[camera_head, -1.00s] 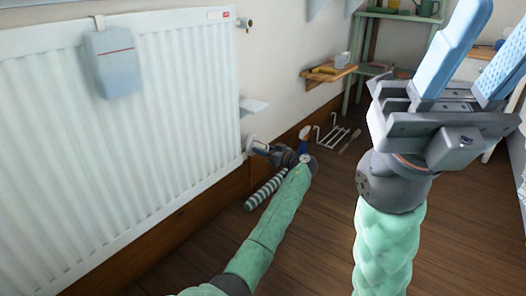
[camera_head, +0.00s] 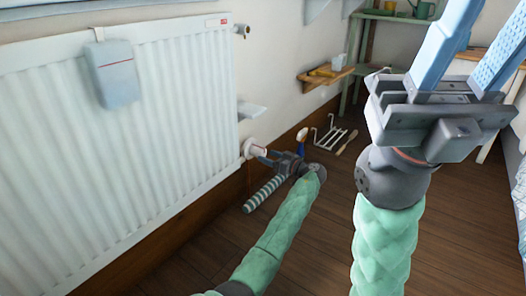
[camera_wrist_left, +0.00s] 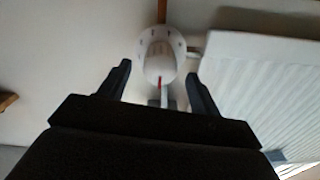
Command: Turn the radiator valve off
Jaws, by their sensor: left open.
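The white radiator valve (camera_head: 250,147) sticks out from the lower right end of the white radiator (camera_head: 180,110). My left gripper (camera_head: 263,157) is open, close to the valve and pointing at its face. In the left wrist view the round valve head (camera_wrist_left: 160,58) has small marks round its rim and a red line. There it appears between and just beyond the open fingertips (camera_wrist_left: 158,75); contact cannot be told. My right gripper (camera_head: 475,50) is raised at the right of the head view, its blue fingers apart and empty.
A grey-blue box (camera_head: 113,72) hangs on the radiator. A striped roll (camera_head: 265,194), a spray bottle (camera_head: 302,140) and a white rack (camera_head: 327,137) are near the wall. Wooden floor is clear in front.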

